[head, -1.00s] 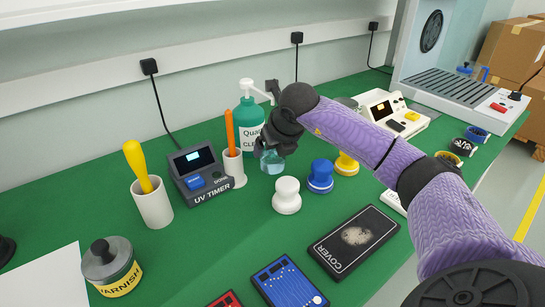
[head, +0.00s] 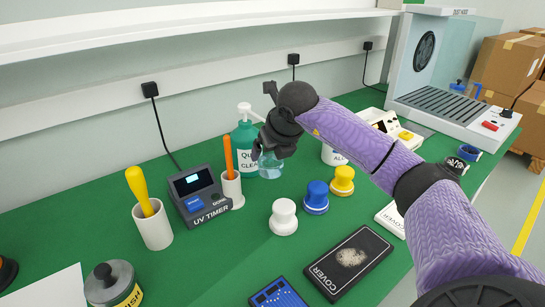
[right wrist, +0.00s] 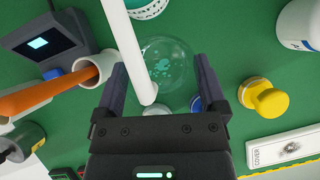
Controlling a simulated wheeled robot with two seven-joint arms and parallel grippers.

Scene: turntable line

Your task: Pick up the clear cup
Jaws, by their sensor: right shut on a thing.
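The clear cup (head: 270,166) is see-through with a bluish tint. In the head view it hangs below my right gripper (head: 266,150), beside the green-and-white cleaner bottle and seemingly above the green table. In the right wrist view the round clear cup (right wrist: 168,62) sits between the two dark fingers of my right gripper (right wrist: 160,80), which is shut on it. A white bar (right wrist: 128,45), seemingly the bottle's pump spout, crosses in front of the cup's left part. My left gripper is not in view.
The cleaner bottle (head: 246,152) stands close left of the cup. Nearby are a holder (head: 232,189) with an orange-handled tool, the UV timer (head: 198,194), and white (head: 283,217), blue (head: 316,198) and yellow (head: 342,181) knobs.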

